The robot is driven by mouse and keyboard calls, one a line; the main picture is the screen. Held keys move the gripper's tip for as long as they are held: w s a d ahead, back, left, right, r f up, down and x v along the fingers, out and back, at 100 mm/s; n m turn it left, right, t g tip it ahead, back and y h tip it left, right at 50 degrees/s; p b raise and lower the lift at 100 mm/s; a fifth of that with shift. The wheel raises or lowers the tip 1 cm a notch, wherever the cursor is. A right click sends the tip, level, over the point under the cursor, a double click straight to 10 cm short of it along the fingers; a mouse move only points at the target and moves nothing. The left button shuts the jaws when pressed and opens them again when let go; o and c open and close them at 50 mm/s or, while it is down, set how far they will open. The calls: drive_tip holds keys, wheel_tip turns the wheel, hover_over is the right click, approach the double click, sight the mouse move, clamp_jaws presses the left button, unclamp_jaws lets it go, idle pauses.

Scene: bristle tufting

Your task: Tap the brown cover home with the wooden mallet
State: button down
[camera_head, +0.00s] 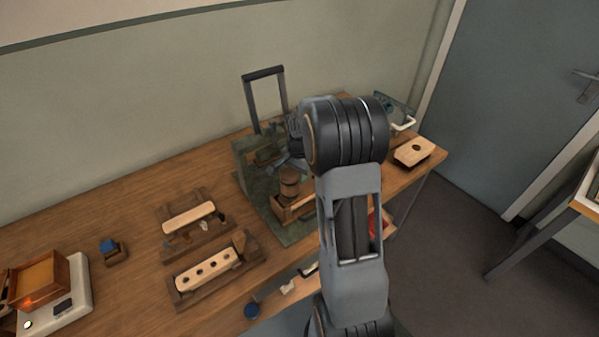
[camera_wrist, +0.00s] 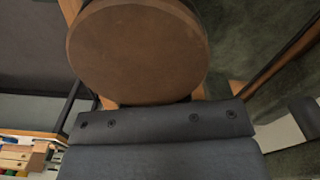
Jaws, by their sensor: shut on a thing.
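The wooden mallet's brown round head (camera_head: 289,182) hangs above a wooden holder (camera_head: 295,211) on the green stand. In the wrist view, the flat round face of the mallet head (camera_wrist: 137,50) fills the top middle. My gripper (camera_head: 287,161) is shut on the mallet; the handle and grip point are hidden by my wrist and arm. I cannot clearly make out the brown cover; the mallet head and my arm block much of the holder. I cannot tell whether the mallet head touches anything below it.
A green stand with a dark upright frame (camera_head: 265,72) rises behind the holder. Two wooden fixtures with pale strips (camera_head: 189,217) (camera_head: 209,271) lie left of it. A pale block (camera_head: 414,151) sits at the table's right end. A white device (camera_head: 74,292) stands far left.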

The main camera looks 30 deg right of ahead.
drive_tip(key=shift+f+b, duration=0.3)
drive_tip(key=shift+f, duration=0.45)
drive_tip(key=shift+r, duration=0.2)
drive_tip(key=shift+r+p, duration=0.1)
drive_tip(key=shift+p, duration=0.2)
wheel_tip(320, 180, up, 4)
drive_tip(key=p, duration=0.3)
drive_tip(key=shift+r, duration=0.2)
drive_tip(key=shift+f, duration=0.1)
